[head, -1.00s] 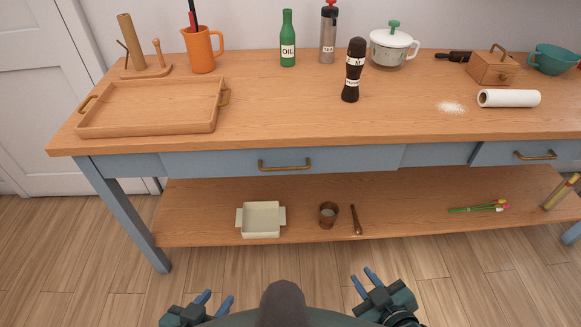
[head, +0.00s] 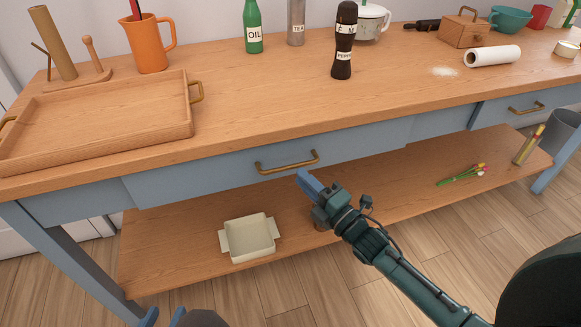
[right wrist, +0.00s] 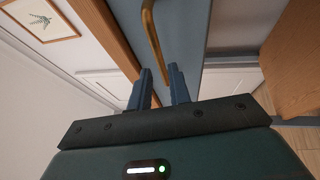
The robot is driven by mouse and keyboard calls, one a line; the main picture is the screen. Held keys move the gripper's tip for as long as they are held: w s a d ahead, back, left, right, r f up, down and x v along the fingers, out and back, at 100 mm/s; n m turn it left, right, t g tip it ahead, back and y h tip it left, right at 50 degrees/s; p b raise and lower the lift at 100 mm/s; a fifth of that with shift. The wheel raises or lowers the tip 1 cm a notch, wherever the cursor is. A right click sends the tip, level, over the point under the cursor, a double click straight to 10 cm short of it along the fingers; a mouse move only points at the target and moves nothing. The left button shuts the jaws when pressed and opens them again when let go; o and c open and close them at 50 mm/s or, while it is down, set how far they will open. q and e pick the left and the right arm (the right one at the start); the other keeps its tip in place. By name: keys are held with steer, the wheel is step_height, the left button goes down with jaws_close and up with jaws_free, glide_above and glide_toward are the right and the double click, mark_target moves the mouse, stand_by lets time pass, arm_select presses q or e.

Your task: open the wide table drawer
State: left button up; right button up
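The wide table drawer (head: 205,177) is a blue-grey panel under the wooden tabletop, and it looks shut. Its brass bar handle (head: 287,167) is in the middle of the front. My right gripper (head: 307,182) is just in front of and below the handle's right end.
A second, narrower drawer (head: 530,103) with a brass handle is to the right. A wooden tray (head: 95,153) and a pepper mill (head: 343,45) stand on the tabletop. A cream dish (head: 248,238) is on the lower shelf, below the wide drawer.

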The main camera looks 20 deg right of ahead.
mark_target(291, 167)
steer(key=x, duration=0.5)
steer(key=shift+w+a, duration=0.1)
steer(key=shift+w, duration=0.05)
steer(key=shift+c, duration=0.6)
jaws_close()
